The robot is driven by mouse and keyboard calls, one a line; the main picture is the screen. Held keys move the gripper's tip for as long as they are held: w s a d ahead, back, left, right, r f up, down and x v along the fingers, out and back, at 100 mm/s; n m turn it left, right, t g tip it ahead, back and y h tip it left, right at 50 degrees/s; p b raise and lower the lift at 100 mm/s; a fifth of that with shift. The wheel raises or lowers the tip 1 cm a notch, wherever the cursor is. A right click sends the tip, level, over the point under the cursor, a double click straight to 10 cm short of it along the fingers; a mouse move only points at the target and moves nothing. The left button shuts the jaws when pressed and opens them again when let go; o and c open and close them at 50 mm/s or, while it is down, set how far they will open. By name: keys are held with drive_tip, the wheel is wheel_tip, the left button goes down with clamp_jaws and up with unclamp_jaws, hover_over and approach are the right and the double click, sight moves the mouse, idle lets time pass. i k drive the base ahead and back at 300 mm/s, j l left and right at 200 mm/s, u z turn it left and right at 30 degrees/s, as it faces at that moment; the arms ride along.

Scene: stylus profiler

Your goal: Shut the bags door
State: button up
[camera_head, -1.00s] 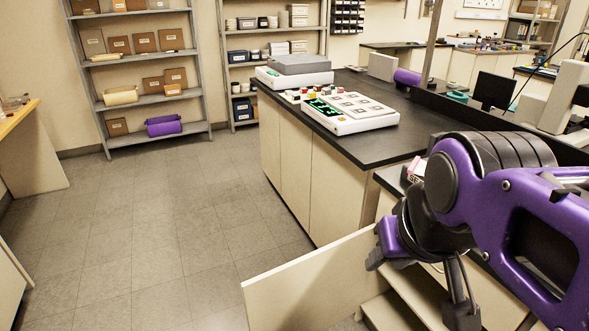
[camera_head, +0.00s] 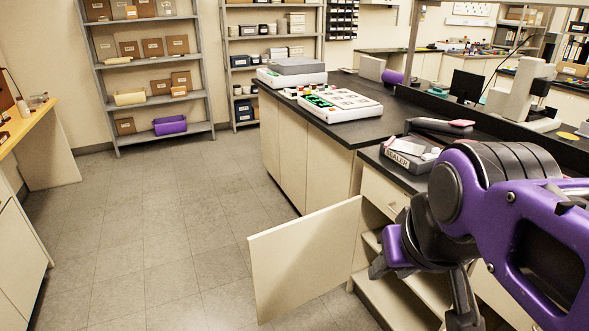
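The cream cabinet door (camera_head: 306,262) stands swung open, sticking out to the left from the cabinet under the black counter. The open cabinet (camera_head: 383,292) shows pale shelves inside, partly hidden by my arm. I cannot read a bags label on the door. My gripper (camera_head: 420,290) is at the lower right, in front of the cabinet opening and to the right of the door. It looks apart from the door's visible face.
A sealer (camera_head: 405,154) sits on the counter above the cabinet, over a closed drawer (camera_head: 384,191). The tiled floor (camera_head: 165,230) left of the door is clear. A wooden-topped bench (camera_head: 28,126) is at left.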

sight(296, 263)
drive_tip(key=k+z, duration=0.2)
drive_tip(key=z, duration=1.25)
drive_tip(key=j+z, duration=0.15)
drive_tip(key=z, duration=0.6)
drive_tip(key=k+j, duration=0.2)
drive_tip(key=j, duration=0.35)
drive_tip(key=k+j, duration=0.2)
drive_tip(key=j, duration=0.35)
drive_tip(key=k+j, duration=0.15)
drive_tip(key=j, duration=0.4)
drive_tip(key=k+j, duration=0.2)
drive_tip(key=j, duration=0.35)
drive_tip(key=k+j, duration=0.2)
drive_tip(key=j, duration=0.35)
drive_tip(key=k+j, duration=0.2)
drive_tip(key=j, duration=0.35)
drive_tip(key=k+j, duration=0.15)
drive_tip(key=j, duration=0.4)
drive_tip(key=k+j, duration=0.2)
drive_tip(key=j, duration=0.4)
